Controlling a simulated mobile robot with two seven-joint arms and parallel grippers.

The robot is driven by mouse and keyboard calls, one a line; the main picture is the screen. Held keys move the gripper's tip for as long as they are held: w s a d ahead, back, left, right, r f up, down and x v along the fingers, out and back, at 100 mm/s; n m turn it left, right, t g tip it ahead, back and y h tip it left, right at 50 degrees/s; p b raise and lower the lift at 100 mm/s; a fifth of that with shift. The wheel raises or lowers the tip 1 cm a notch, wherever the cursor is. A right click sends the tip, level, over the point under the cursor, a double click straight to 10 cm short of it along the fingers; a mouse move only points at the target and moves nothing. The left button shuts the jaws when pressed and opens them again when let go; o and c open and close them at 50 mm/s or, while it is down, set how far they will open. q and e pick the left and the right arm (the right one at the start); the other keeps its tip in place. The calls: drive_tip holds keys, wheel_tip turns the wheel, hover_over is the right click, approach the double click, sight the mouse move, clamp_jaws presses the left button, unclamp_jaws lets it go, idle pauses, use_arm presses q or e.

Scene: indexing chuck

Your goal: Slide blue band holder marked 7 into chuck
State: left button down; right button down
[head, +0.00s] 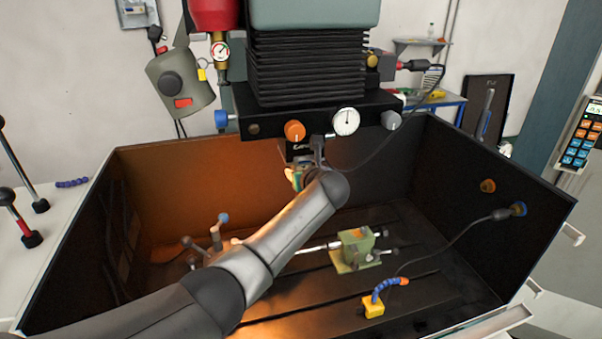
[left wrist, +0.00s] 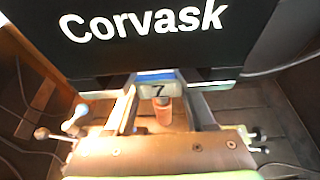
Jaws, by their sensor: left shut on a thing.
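The holder marked 7 (left wrist: 158,90) shows in the left wrist view, with a blue band at its top, a pale label and a copper-coloured lower part. My left gripper (head: 302,174) is just below the machine's black head block (head: 270,124). It is shut on the holder, a finger on each side. The holder's top meets the lower edge of the block marked Corvask (left wrist: 145,30) in the picture. The chuck's mouth is hidden, so I cannot tell whether the holder is inside it. In the head view my wrist and arm largely hide the holder. My right gripper is not in view.
A green vise (head: 355,246) stands on the slotted bed below. A yellow block with a blue hose (head: 374,306) is at the front, and levers (head: 217,238) are at left. Dark enclosure walls (head: 480,185) surround the bed. A dial gauge (head: 346,121) hangs close above my wrist.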

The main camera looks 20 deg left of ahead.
use_arm(q)
drive_tip(key=shift+w+r, duration=0.1)
drive_tip(key=shift+r, duration=0.2)
drive_tip(key=c, duration=0.7)
unclamp_jaws()
drive_tip(key=o, duration=0.5)
drive_tip(key=shift+f, duration=0.2)
